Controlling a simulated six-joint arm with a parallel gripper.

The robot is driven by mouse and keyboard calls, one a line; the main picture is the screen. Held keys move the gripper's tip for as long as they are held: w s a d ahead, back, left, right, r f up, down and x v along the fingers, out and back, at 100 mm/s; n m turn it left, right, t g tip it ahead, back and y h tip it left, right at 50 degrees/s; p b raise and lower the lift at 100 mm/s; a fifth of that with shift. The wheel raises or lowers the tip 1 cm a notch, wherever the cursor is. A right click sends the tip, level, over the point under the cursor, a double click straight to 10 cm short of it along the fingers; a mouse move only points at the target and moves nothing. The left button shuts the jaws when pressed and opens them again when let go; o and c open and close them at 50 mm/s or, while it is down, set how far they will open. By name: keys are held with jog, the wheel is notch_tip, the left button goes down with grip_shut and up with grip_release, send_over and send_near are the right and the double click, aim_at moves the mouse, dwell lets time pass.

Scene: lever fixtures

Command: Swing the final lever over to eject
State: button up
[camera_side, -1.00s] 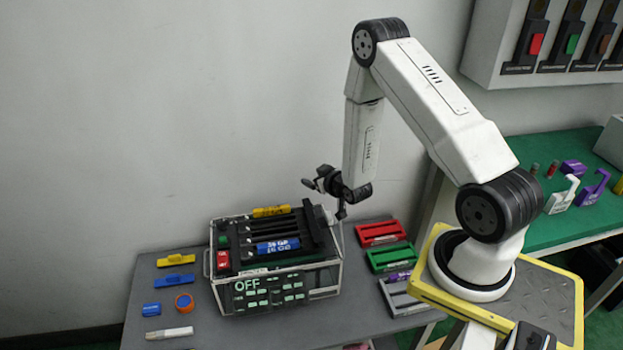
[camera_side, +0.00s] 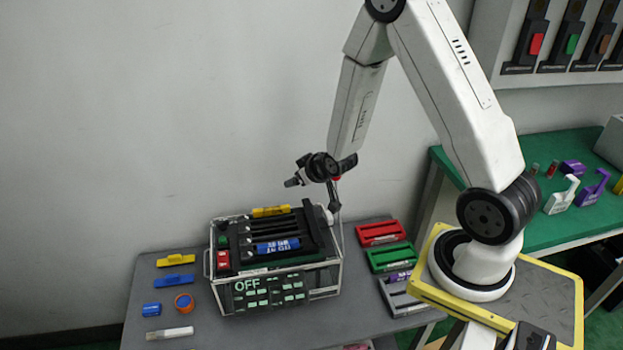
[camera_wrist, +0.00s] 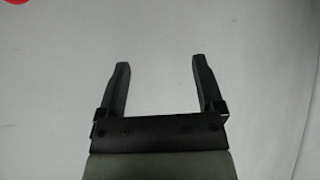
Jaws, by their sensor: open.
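A box-shaped device (camera_side: 283,287) with an "OFF" display on its front stands on the grey table. Black bars and a blue cylinder (camera_side: 277,246) lie across its top, with a yellow piece (camera_side: 271,211) at the back. A red block (camera_side: 223,260) is at its left end. A small pale knob (camera_side: 328,216) shows at its right end. I cannot tell which part is the final lever. My gripper (camera_side: 296,172) is above the device's right end, apart from it, and seems turned leftward. In the wrist view my gripper (camera_wrist: 163,62) is open and empty against a pale wall.
Yellow (camera_side: 176,261) and blue (camera_side: 174,281) pieces lie left of the device. Red (camera_side: 381,234) and green (camera_side: 391,257) trays sit to its right. A wall panel (camera_side: 488,72) with coloured sliders hangs at upper right. Space above the device's left half is free.

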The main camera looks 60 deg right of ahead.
jog(key=s+a+r+n+g+y, duration=0.1)
jog(key=s+a+r+g, duration=0.5)
jog(key=s+a, duration=0.6)
jog(key=shift+s+r+n+y, duration=0.15)
jog(key=shift+r+n+y, duration=0.25)
jog(key=shift+r+y, duration=0.5)
jog(key=shift+a+r, duration=0.15)
